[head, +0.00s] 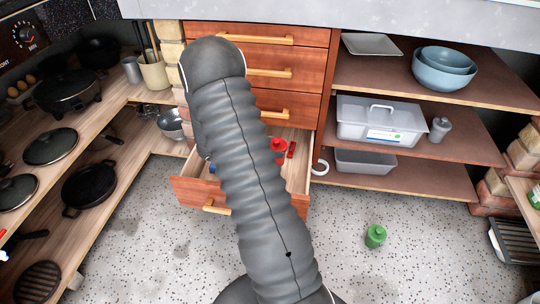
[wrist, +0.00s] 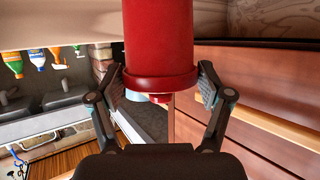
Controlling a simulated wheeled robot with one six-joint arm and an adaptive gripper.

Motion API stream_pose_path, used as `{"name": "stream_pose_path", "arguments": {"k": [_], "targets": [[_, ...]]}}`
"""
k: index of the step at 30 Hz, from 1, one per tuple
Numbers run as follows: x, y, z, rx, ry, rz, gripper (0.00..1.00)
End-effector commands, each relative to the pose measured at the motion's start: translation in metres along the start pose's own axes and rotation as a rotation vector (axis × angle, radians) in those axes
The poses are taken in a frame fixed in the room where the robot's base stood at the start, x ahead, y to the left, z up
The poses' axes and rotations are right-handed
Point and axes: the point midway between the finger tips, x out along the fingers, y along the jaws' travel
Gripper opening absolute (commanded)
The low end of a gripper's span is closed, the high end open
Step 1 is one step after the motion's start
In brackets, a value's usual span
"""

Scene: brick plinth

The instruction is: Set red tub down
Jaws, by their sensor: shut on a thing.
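A red tub (wrist: 160,38) with a wider rim and a small knob fills the upper middle of the wrist view. My gripper (wrist: 163,84) is shut on it, one finger on each side near the rim. The tub's far end is cut off by the frame edge. The wrist view looks upside down. In the head view my arm hides the gripper and the held tub.
An open wooden drawer (head: 193,192) holds a red item (head: 278,146) and other small things, partly behind my arm. Closed drawers (head: 285,54) are above it. A green canister (head: 375,236) stands on the speckled floor. Shelves hold a lidded box (head: 380,122) and blue bowls (head: 444,68).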

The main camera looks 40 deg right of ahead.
Motion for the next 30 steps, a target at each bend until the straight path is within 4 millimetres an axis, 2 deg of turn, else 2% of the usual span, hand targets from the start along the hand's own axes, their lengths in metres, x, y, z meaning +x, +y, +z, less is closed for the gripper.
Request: {"name": "stream_pose_path", "arguments": {"k": [3,8,15,30], "targets": [[0.001,-0.010,0.007,-0.001,0.000,-0.001,0.44],[0.003,-0.012,0.014,-0.002,0.000,0.000,0.44],[0.015,-0.012,0.043,-0.003,0.000,0.000,0.44],[0.018,-0.012,0.050,-0.001,0.000,-0.001,0.44]]}}
